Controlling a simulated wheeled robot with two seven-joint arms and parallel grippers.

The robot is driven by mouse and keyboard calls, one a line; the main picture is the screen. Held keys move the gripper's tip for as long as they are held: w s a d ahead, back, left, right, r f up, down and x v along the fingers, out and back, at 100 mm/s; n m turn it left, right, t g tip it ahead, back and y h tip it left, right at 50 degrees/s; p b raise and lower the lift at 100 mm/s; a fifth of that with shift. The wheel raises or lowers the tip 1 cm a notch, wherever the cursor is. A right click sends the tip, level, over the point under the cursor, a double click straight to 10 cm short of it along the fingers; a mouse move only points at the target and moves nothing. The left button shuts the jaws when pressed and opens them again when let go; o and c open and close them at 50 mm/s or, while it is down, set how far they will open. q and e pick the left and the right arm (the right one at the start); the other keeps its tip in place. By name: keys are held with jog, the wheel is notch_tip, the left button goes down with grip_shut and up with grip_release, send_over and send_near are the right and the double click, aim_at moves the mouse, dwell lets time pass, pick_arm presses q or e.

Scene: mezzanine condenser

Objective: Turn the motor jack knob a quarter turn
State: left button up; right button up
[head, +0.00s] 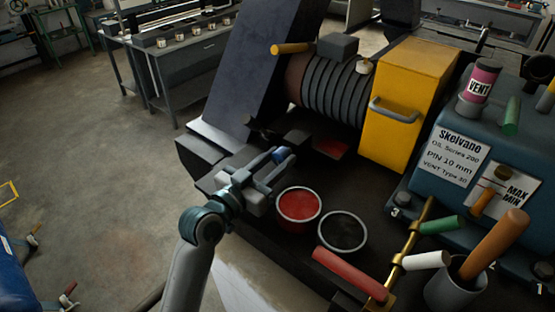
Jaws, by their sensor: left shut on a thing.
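The motor jack knob (280,154) shows as a small blue piece at the foot of the ribbed motor (335,90). My left gripper (276,165) reaches in from the lower left and is shut on the knob. The fingers hide most of the knob, so its turn angle cannot be read. My right gripper is not in view.
A red dish (299,206) and a black dish (342,232) stand close right of my left gripper. A yellow guard (407,100) with a grey handle stands behind. A brass pipe with coloured handles and a grey cup (455,290) of tools occupy the lower right.

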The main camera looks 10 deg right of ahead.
pick_arm(q)
jog(key=shift+n, duration=2.1)
jog(key=o, duration=1)
jog(key=shift+o, duration=0.2)
jog(key=shift+s+a, duration=0.1)
jog(key=shift+a, duration=0.05)
jog(key=shift+s+a+f+b, duration=0.1)
jog(key=shift+s+a+b, duration=0.3)
jog(key=b+v, duration=0.5)
jog(key=v, duration=1.1)
jog(key=shift+r, duration=0.25)
